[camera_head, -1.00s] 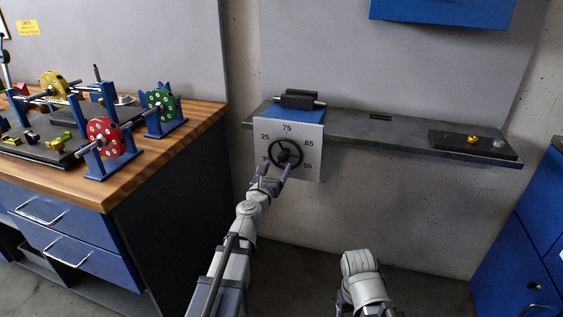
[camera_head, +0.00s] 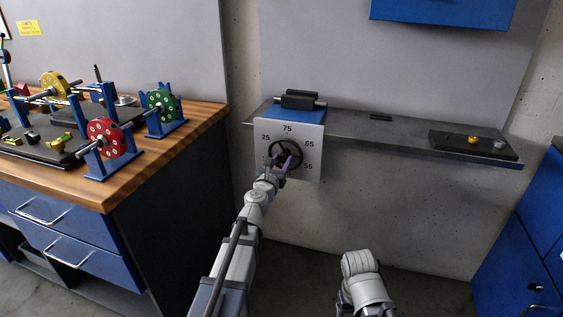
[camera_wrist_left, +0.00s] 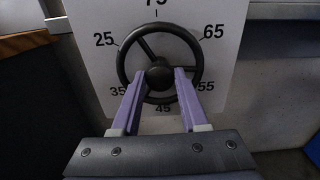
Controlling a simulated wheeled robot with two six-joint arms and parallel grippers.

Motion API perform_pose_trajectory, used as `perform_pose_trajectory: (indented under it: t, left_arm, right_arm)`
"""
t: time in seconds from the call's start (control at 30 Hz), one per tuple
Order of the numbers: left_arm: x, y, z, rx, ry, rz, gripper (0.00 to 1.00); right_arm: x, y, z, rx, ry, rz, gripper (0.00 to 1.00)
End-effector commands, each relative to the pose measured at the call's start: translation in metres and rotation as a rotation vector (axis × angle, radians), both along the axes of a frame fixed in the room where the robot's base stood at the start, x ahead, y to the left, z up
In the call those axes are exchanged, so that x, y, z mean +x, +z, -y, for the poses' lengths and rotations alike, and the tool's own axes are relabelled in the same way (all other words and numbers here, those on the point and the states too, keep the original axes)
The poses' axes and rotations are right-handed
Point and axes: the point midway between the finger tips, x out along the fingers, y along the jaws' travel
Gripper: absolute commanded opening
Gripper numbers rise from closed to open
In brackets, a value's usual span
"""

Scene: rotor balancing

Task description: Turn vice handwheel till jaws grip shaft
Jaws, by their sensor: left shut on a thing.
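The black handwheel (camera_head: 292,145) stands in front of a white numbered dial plate (camera_head: 309,169). In the left wrist view the handwheel (camera_wrist_left: 126,49) shows its rim, spokes and round hub. My left gripper (camera_head: 284,160) is at the wheel's middle. In the left wrist view its purple fingers (camera_wrist_left: 160,76) sit on either side of the hub, shut on it. The vice (camera_head: 299,98) is on the shelf above the plate, with dark jaws on a blue body. A grey shaft (camera_head: 321,104) lies across it; whether the jaws touch it cannot be told.
The vice stands on a narrow grey shelf (camera_head: 410,141), with a dark tray (camera_head: 455,146) of small parts at its right end. At left, a wooden workbench (camera_head: 185,128) carries red, green and yellow rotors on blue stands. The shelf's middle is mostly clear.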

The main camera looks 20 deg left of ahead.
Motion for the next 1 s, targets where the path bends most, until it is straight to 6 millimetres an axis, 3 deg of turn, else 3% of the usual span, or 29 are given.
perform_pose_trajectory:
  t: [0.27, 0.67, 1.0]
  left_arm:
    - [-0.0001, 0.0000, 0.0000, 0.000, 0.000, 0.000, 0.00]
    - [-0.0001, 0.0000, 0.0001, 0.053, 0.000, 0.002, 0.00]
    - [-0.0001, -0.0002, 0.0006, 0.314, 0.000, 0.011, 0.00]
  right_arm:
    - [0.0000, 0.0000, 0.0000, 0.000, 0.000, 0.000, 0.74]
    - [0.0000, 0.0000, 0.0000, 0.000, 0.000, 0.000, 0.74]
    - [0.0000, -0.0001, 0.0000, 0.000, 0.000, 0.000, 0.74]
